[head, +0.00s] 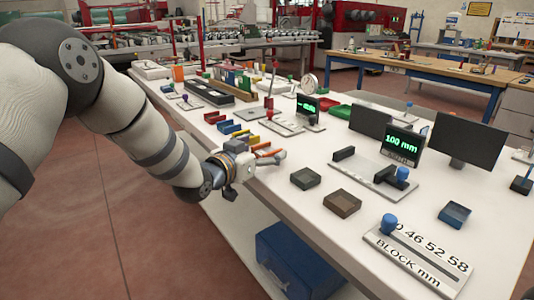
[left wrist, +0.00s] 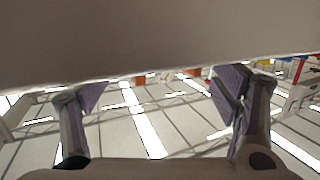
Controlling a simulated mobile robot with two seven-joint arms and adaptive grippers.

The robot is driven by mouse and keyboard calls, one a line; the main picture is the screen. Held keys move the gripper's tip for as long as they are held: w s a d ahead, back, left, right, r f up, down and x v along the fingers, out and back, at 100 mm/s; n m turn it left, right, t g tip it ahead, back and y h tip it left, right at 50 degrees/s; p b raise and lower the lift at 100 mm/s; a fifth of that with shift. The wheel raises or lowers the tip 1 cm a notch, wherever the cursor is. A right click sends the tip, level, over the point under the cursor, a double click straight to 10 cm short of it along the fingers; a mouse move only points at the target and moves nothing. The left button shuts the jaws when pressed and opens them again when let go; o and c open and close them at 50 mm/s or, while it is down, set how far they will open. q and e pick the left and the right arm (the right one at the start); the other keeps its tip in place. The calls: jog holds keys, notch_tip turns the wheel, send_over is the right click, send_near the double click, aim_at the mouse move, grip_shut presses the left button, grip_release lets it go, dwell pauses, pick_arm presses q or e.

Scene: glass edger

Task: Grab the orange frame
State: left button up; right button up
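In the head view a row of small coloured frames lies along the near left edge of the white table, running red, blue, yellow, then orange. The orange frame (head: 262,146) is at the near end of the row, right beside my left gripper (head: 268,160), which partly hides that end. In the left wrist view the two fingers of my left gripper (left wrist: 160,105) stand wide apart with nothing visible between them. I cannot tell whether the gripper touches the frame. My right gripper is not in view.
A pale surface (left wrist: 150,40) fills the top of the left wrist view.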

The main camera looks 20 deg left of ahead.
pick_arm(q)
jog(key=c, duration=1.3)
jog(key=shift+r, duration=0.1)
